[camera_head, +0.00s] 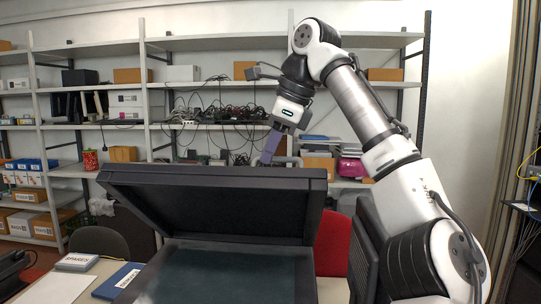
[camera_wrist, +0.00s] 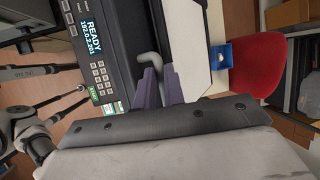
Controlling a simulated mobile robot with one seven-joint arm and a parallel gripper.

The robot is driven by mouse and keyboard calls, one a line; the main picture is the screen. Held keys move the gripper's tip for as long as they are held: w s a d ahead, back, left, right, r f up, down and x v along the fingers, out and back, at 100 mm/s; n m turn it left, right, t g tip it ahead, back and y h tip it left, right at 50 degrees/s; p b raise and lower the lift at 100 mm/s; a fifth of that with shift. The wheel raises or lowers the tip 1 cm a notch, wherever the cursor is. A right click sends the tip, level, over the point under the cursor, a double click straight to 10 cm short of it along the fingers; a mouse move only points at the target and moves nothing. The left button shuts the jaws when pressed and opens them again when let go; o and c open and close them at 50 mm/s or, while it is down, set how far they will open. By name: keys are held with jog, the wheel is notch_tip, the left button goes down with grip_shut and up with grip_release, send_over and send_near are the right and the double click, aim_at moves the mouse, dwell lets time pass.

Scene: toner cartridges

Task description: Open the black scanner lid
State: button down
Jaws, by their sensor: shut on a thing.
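The black scanner lid (camera_head: 225,205) stands partly raised and tilted over the dark scanner bed (camera_head: 220,278) in the head view. A gap shows between the lid's underside and the bed. My gripper (camera_head: 268,158) is at the lid's upper edge, right of its middle. In the wrist view, the purple fingers of my gripper (camera_wrist: 160,86) are shut on a grey bent handle (camera_wrist: 147,62). Part of the grip is hidden by the fingers. A control panel (camera_wrist: 92,45) with a lit "READY" display and keypad shows beside them.
Shelves (camera_head: 200,126) with cables and boxes stand behind. A red chair (camera_head: 333,245) is right of the scanner; it also shows in the wrist view (camera_wrist: 258,55). A desk at left holds a "SPARES" box (camera_head: 77,262) and a blue binder (camera_head: 117,281).

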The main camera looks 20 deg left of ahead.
jog(key=shift+w+f, duration=0.35)
jog(key=shift+w, duration=0.15)
jog(key=c, duration=1.9)
grip_release()
jog(key=o, duration=0.4)
jog(key=shift+w+a+f, duration=0.25)
jog(key=shift+w+f, duration=0.1)
jog(key=shift+w, duration=0.15)
jog(key=shift+s+d+r, duration=0.1)
jog(key=shift+s+r, duration=0.2)
jog(key=shift+s, duration=0.1)
jog(key=shift+w+d+r, duration=0.15)
jog(key=shift+d+r, duration=0.05)
jog(key=shift+r, duration=0.2)
jog(key=shift+s+d+r, duration=0.25)
jog(key=shift+d+r, duration=0.65)
jog(key=shift+r, duration=0.1)
jog(key=s+d, duration=0.1)
jog(key=d, duration=1)
jog(key=shift+s, duration=0.3)
jog(key=shift+f, duration=0.1)
